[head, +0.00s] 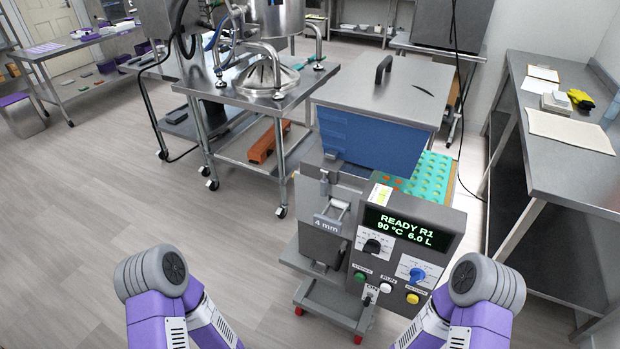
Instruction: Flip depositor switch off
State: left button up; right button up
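The depositor (325,240) stands in front of me, with a grey control box on its right side. Its display (405,229) reads "READY R1 90 °C 6.0 L" in green. A small toggle switch (367,300) sits low on the left of the panel, just below an "ON" label; its lever position is too small to tell. My two arms show at the bottom, but both grippers are out of view.
A steel table with machine parts (270,98) stands behind left. A blue hopper (370,143) with a steel lid and a green mould tray (432,175) are behind the panel. A steel bench (560,175) runs along the right. The floor at left is clear.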

aim_at(366, 302)
jog(key=u, duration=1.4)
jog(key=i, duration=2.8)
jog(key=z, duration=3.7)
